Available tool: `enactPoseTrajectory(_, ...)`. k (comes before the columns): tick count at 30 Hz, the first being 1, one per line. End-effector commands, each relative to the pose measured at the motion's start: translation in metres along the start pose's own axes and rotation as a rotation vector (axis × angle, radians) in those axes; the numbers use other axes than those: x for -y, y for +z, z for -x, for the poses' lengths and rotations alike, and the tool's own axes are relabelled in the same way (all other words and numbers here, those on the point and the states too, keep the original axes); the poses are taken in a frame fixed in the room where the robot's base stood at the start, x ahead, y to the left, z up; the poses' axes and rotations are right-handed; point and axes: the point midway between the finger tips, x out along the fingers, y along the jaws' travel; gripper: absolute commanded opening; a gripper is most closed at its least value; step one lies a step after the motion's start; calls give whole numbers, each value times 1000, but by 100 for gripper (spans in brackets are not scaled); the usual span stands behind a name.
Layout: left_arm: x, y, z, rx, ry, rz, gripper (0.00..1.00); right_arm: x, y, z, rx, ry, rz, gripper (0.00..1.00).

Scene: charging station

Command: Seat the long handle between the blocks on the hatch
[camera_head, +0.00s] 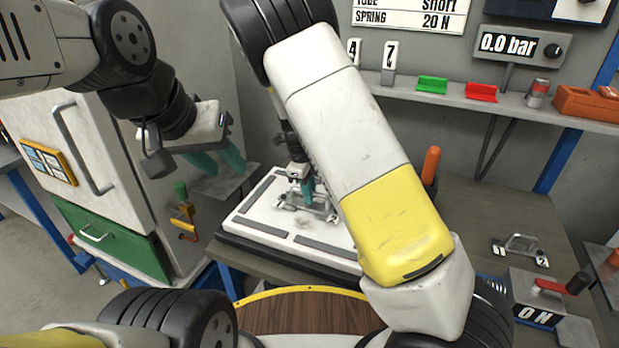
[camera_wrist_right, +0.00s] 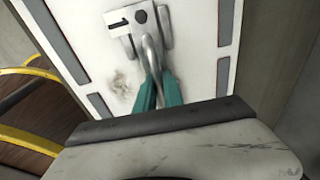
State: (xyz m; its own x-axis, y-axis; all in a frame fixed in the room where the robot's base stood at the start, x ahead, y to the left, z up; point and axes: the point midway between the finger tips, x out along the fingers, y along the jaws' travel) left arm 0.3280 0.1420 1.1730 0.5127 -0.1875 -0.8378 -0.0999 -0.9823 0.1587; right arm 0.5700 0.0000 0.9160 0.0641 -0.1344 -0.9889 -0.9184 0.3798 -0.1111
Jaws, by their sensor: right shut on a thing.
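The hatch (camera_head: 262,232) is a white panel with dark strips along its edges, lying on the bench; it also fills the middle of the right wrist view (camera_wrist_right: 195,70). My right gripper (camera_head: 305,188) is over it, with its teal fingers (camera_wrist_right: 158,92) shut on a grey metal handle (camera_wrist_right: 151,58). The handle's far end meets a pale plate with a dark mark (camera_wrist_right: 130,20), beside grey block-like parts on the hatch. I cannot tell whether the handle is seated. My left gripper (camera_head: 218,160) is open and empty, near the cabinet.
A second grey handle (camera_head: 520,248) stands on the right bench between number tags. A shelf (camera_head: 500,103) holds green and red holders. My right arm hides part of the hatch and bench.

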Motion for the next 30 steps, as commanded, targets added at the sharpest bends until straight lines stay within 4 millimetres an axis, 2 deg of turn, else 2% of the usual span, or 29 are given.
enactPoseTrajectory(3, 0, 0, 0, 0, 0, 0, 36, 0, 0, -3, 0, 0, 0, 0)
enactPoseTrajectory(4, 0, 0, 0, 0, 0, 0, 36, 0, 0, -2, 1, -1, 0, 18)
enactPoseTrajectory(7, 0, 0, 0, 0, 0, 0, 36, 0, 0, -2, 1, -1, 0, 38)
enactPoseTrajectory(18, 0, 0, 0, 0, 0, 0, 36, 0, 1, 2, 1, -1, 0, 38)
enactPoseTrajectory(30, 0, 0, 0, 0, 0, 0, 36, 0, 1, 64, 3, -2, 1, 38)
